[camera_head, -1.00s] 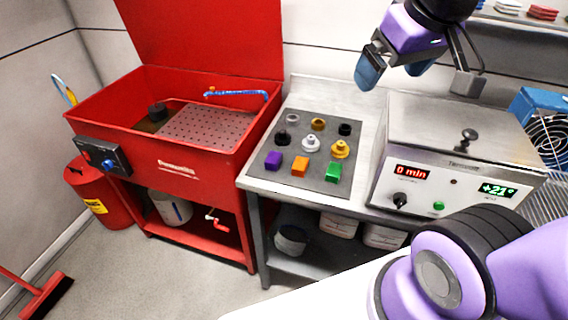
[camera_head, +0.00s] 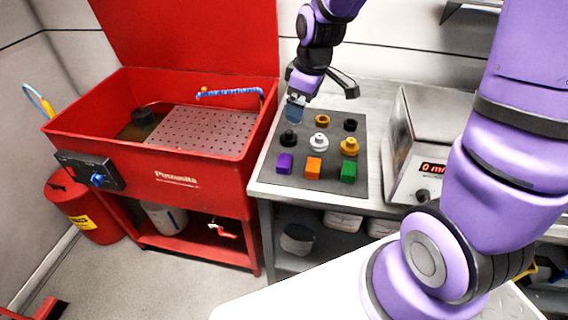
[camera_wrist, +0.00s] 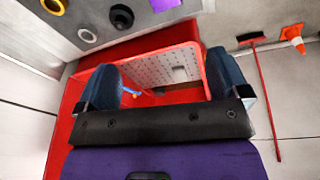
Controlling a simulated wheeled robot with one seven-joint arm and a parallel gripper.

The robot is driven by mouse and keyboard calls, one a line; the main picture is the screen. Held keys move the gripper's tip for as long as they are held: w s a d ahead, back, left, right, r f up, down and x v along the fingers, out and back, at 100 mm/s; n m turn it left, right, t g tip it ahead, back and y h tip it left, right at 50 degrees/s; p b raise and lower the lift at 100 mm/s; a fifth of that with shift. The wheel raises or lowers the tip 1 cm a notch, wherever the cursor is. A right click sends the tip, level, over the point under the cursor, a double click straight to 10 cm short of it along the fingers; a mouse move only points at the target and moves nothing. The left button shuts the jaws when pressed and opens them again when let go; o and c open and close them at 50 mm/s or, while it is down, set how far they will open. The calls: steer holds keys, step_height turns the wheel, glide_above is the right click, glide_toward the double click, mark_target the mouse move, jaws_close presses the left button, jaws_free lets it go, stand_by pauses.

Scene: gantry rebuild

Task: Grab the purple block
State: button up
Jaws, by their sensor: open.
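The purple block (camera_head: 285,163) sits on the dark grey mat (camera_head: 325,187) at the left end of the front row, beside the orange block. In the wrist view the purple block (camera_wrist: 164,4) shows at the top edge, partly cut off. My gripper (camera_head: 296,106) is above the back left of the mat, behind and above the purple block and apart from it. In the wrist view my gripper (camera_wrist: 164,68) shows two blue fingers spread wide with nothing held between them.
The orange block (camera_head: 313,168) and green block (camera_head: 348,172) share the front row. Black, white and yellow round parts stand behind. A red wash basin (camera_head: 200,165) is left of the table, and a heated bath (camera_head: 425,140) with a display is at right.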

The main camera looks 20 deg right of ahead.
mark_target(284, 160)
steer(key=shift+w+a+f+n+g+y, duration=0.15)
steer(key=shift+w+a+f+n, duration=0.45)
steer(key=shift+f, duration=3.05)
steer(key=shift+w+a+f+n+g+y, duration=0.1)
steer(key=shift+w+a+f+n+g, duration=0.45)
steer(key=shift+f, duration=3.1)
steer(key=shift+w+a+f+n+t+y, duration=0.25)
steer(key=shift+w+f, duration=0.7)
steer(key=shift+f, duration=2.7)
steer(key=shift+c, duration=0.4)
steer(key=c, duration=1)
